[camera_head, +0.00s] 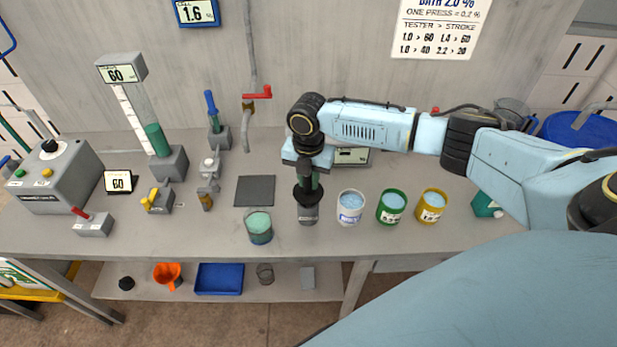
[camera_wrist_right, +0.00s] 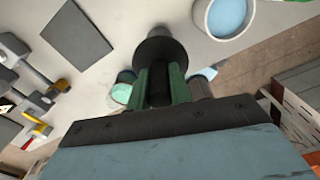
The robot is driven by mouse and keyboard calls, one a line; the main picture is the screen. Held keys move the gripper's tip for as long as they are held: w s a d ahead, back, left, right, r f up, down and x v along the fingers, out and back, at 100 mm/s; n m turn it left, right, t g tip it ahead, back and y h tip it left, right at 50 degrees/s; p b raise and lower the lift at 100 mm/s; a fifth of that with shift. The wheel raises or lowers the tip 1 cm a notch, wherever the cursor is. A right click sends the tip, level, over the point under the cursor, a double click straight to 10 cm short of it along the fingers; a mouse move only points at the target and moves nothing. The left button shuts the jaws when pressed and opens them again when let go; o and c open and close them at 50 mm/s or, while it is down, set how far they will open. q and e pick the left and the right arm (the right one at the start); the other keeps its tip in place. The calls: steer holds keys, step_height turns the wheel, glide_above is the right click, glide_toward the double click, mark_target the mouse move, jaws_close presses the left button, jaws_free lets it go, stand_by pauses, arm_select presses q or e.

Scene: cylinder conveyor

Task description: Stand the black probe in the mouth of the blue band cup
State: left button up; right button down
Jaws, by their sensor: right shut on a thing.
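My right gripper (camera_head: 308,177) is shut on the black probe (camera_head: 307,194), which hangs upright with its wide dark collar below the fingers. In the right wrist view the probe (camera_wrist_right: 160,50) shows between the green fingers (camera_wrist_right: 160,88). A grey cylindrical holder (camera_head: 308,216) stands directly below the probe; I cannot tell whether the tip is inside it. The blue band cup (camera_head: 350,218), white with pale blue liquid, stands just right of the probe, apart from it. It also shows in the right wrist view (camera_wrist_right: 201,18). My left gripper is not in view.
The green cup (camera_head: 391,218) and yellow cup (camera_head: 431,217) stand right of the blue band cup. A glass of green liquid (camera_head: 259,235) stands left of the holder, near the front edge. A dark square mat (camera_head: 255,190) lies behind it. A tester (camera_head: 351,156) stands behind my gripper.

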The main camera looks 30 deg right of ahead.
steer(key=shift+r+p, duration=0.8)
steer(key=shift+r, duration=0.1)
steer(key=shift+r, duration=0.15)
steer(key=shift+r+p, duration=0.9)
steer(key=shift+r, duration=1.4)
